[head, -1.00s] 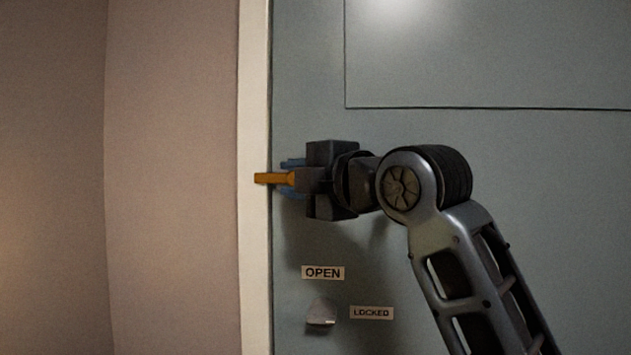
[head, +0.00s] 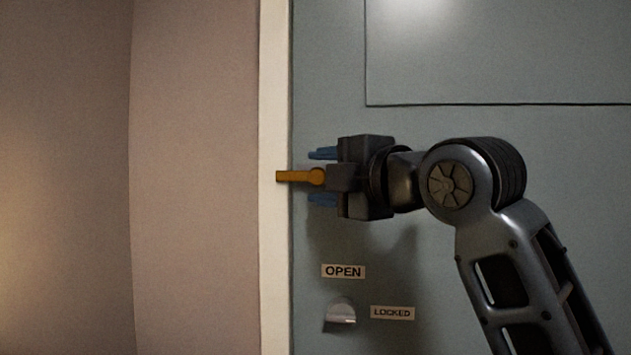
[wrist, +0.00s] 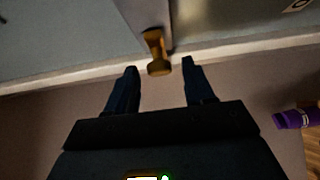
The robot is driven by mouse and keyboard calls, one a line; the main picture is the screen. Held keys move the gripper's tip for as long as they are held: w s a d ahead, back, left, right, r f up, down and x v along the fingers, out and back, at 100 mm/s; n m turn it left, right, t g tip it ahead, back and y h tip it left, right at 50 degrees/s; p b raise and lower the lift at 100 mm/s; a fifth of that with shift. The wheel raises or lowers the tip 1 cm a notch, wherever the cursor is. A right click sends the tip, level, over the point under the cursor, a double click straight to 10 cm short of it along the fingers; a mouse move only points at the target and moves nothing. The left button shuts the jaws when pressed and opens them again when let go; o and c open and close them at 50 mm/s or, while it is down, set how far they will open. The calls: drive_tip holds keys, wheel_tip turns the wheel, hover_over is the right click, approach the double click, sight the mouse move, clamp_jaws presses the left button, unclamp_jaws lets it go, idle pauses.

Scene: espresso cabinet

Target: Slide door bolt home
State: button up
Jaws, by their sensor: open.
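The brass-orange bolt (head: 298,177) lies horizontally at the door's left edge in the head view. Its left end overlaps the pale door frame. In the wrist view its brass knob (wrist: 158,68) stands between the fingertips, with clear gaps to both. My gripper (head: 312,177) is open, its blue fingers above and below the bolt in the head view, not touching it. The right part of the bolt is hidden behind the gripper's body. The grey-green door (head: 500,160) lies behind my arm.
The pale door frame (head: 275,250) runs vertically left of the door, beside a pinkish wall (head: 195,180). Below the gripper are an OPEN label (head: 343,271), a LOCKED label (head: 392,313) and a metal turn piece (head: 340,315). A purple object (wrist: 295,118) lies at the wrist view's right.

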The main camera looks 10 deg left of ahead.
drive_tip(key=shift+b+v, duration=0.5)
drive_tip(key=shift+v, duration=2.15)
drive_tip(key=shift+f, duration=0.15)
drive_tip(key=s+d+f+m+t+h, duration=0.15)
drive_tip(key=s+d+f+m, duration=0.35)
drive_tip(key=f, duration=0.7)
drive_tip(key=s+d+f+m+t+h, duration=0.1)
drive_tip(key=s+d+f+m+h, duration=0.2)
drive_tip(key=f+m, duration=0.6)
drive_tip(key=s+d+f+m+t+h, duration=0.15)
drive_tip(key=s+d+f+m, duration=0.3)
drive_tip(key=f, duration=0.95)
drive_tip(key=s+d+f+m+g+h, duration=0.1)
drive_tip(key=s+d+f+m+h, duration=0.1)
drive_tip(key=s, duration=0.9)
drive_tip(key=s+d+f+m+g+h, duration=0.1)
drive_tip(key=s+d+f+m+h, duration=0.1)
drive_tip(key=s, duration=0.9)
drive_tip(key=s+d+f+m+h, duration=0.1)
drive_tip(key=s+d+f+m, duration=0.2)
drive_tip(key=s, duration=0.8)
drive_tip(key=d, duration=0.2)
drive_tip(key=shift+d+m+g+h, duration=0.25)
drive_tip(key=shift+m+g+h, duration=0.1)
drive_tip(key=shift+g+h, duration=0.05)
drive_tip(key=shift+a+f, duration=0.1)
drive_tip(key=shift+f, duration=0.05)
